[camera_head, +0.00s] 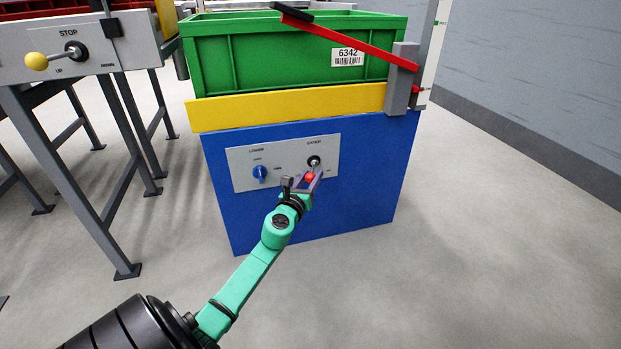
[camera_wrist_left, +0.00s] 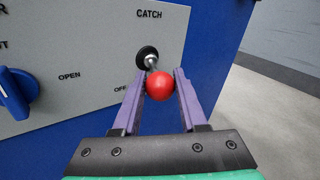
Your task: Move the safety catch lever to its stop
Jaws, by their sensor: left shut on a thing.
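The safety catch lever is a short metal stem with a red ball knob (camera_head: 310,176). It comes out of a black round socket under the label CATCH on a pale panel (camera_head: 240,180), on the front of a blue cabinet. In the left wrist view the red knob (camera_wrist_left: 160,86) hangs below the socket, its stem tilted slightly right. My left gripper (camera_head: 306,181) is shut on the knob, with one purple finger on each side of it. In the left wrist view the fingers of my left gripper (camera_wrist_left: 159,76) flank the ball. My right gripper is not in view.
A blue rotary knob (camera_head: 260,173) sits left of the lever on the panel. Above are a yellow band (camera_head: 290,107), a green crate (camera_head: 290,60) and a red bar (camera_head: 350,43) slanting to a grey post. A yellow-knobbed STOP lever (camera_head: 37,61) stands left. The right floor is clear.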

